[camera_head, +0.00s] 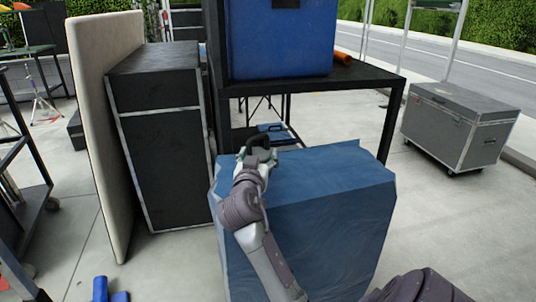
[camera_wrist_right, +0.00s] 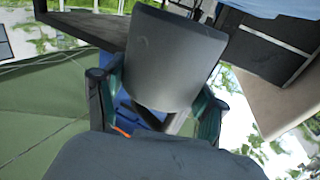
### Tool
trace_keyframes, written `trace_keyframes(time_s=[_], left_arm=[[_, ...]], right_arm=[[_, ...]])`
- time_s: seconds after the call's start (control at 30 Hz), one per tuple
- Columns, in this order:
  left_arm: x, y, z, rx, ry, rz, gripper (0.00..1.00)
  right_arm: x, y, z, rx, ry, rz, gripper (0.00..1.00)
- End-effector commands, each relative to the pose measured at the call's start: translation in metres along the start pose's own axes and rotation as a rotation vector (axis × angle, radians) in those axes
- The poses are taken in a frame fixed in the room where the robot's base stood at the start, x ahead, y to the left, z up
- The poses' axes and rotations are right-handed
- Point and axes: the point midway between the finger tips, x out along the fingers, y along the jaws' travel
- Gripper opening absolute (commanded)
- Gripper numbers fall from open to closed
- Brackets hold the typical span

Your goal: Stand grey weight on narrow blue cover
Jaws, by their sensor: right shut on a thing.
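The narrow blue cover (camera_head: 325,178) is a tall block draped in blue cloth with a flat top, in the middle of the head view. My right gripper (camera_head: 259,158) is at the far left part of its top edge. It is shut on the grey weight (camera_head: 262,143), whose dark handle loop shows above the fingers. In the right wrist view the grey weight (camera_wrist_right: 170,60) is a smooth grey block between the two fingers (camera_wrist_right: 152,108). Whether the weight touches the cover is hidden by my gripper and arm. My left gripper is not in view.
A black table (camera_head: 365,75) behind the cover carries a big blue box (camera_head: 280,40) and an orange roll (camera_head: 342,58). A black case (camera_head: 160,140) and a beige panel (camera_head: 95,120) stand left. A grey flight case (camera_head: 455,125) stands right, with open floor between.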

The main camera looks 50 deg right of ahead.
Motion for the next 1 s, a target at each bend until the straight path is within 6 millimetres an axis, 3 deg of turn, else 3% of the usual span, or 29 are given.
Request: trace_keyframes(time_s=[0.07,0.33,0.7,0.73,0.87,1.0], left_arm=[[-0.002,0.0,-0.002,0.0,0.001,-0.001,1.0],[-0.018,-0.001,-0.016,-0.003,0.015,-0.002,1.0],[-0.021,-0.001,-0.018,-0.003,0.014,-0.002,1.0],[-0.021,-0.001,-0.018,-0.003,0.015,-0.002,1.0],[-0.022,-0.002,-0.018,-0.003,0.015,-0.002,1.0],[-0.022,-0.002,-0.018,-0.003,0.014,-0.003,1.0]], right_arm=[[0.0,0.0,0.0,0.0,0.012,0.001,0.01],[0.0,0.0,0.032,-0.001,0.011,0.0,0.01],[0.0,0.0,0.035,0.002,0.012,0.0,0.01],[0.0,0.0,0.041,-0.001,-0.001,0.001,0.72],[0.0,0.0,0.041,-0.001,-0.001,0.001,0.94],[0.0,0.0,0.041,-0.001,-0.001,0.001,0.96]])
